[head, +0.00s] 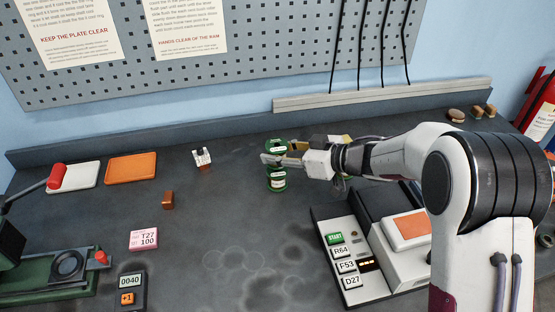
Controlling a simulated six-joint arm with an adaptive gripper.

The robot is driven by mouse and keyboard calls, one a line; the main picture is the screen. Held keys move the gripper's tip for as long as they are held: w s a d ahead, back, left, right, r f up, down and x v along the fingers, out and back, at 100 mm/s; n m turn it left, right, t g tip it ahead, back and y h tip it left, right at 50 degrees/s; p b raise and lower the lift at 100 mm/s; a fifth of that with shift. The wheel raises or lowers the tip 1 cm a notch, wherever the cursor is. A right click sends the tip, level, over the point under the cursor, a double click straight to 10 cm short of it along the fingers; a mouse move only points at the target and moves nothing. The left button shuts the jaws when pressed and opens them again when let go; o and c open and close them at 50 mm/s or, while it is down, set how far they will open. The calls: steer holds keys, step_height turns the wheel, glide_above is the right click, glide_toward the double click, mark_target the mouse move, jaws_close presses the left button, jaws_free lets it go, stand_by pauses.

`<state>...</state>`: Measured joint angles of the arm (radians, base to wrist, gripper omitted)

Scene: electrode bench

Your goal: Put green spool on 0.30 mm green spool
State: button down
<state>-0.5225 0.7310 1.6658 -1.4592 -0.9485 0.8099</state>
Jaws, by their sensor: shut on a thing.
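My gripper (268,159) reaches in from the right at the middle of the bench and is shut on a green spool. One green spool (277,145) shows at the jaws, partly covered by the fingers. Another green spool (276,182) with a white label shows directly below the fingers, in line with the upper one. The fingers hide the place where the two meet, so I cannot tell whether they touch. The label print is too small to read, so the 0.30 mm marking cannot be made out.
A machine with a START button (335,238) and an orange-topped unit (411,225) stand at the front right. An orange tray (131,168), white tray (75,177), brown block (168,199) and pink T27 box (143,239) lie left.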

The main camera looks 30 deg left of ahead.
steer(key=shift+f, duration=1.25)
steer(key=shift+f, duration=0.1)
steer(key=c, duration=1.5)
jaws_free()
steer(key=shift+f, duration=0.1)
steer(key=shift+d+r, duration=0.15)
steer(key=shift+r, duration=0.1)
steer(key=v, duration=1.1)
steer(key=shift+d, duration=0.35)
steer(key=shift+r, duration=0.1)
